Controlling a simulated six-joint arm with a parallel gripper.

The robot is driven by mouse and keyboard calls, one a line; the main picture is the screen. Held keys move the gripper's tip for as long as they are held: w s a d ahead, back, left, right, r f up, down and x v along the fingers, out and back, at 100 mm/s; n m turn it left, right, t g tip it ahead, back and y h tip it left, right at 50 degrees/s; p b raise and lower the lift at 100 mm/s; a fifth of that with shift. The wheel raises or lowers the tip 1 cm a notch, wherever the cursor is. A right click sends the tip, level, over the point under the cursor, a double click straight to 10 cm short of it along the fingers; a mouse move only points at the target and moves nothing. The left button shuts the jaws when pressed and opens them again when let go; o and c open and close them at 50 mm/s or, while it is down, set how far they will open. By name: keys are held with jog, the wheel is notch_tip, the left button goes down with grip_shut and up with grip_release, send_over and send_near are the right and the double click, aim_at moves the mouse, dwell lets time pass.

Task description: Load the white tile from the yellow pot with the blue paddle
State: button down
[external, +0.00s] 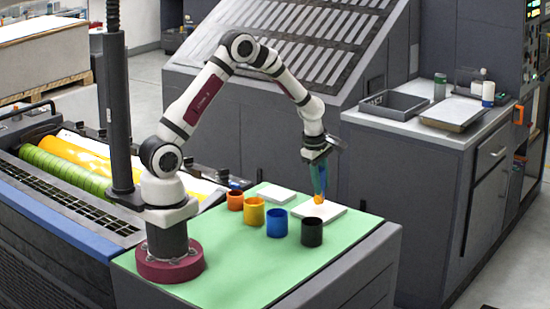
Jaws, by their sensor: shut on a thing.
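My gripper (318,158) is shut on the blue paddle (319,178), which points down. The paddle's lower end is orange-yellow and is at the right-hand white tile (334,210); I cannot tell whether it touches the tile. A second white tile (276,193) lies farther back to the left. The yellow pot (251,213) stands left of my gripper, in a row of pots on the green mat (235,255).
An orange pot (235,200) stands left of the yellow one. A blue pot (277,223) and a black pot (312,232) stand to its right, the black one just in front of the right-hand tile. The mat's front part is clear.

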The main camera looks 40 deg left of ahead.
aim_at(322, 169)
jog(key=shift+f, duration=0.6)
dwell(1.1)
jog(key=v, duration=0.2)
jog(key=w+v, duration=0.1)
jog(key=v, duration=0.2)
jog(key=shift+w+r, duration=0.1)
jog(key=shift+r, duration=0.05)
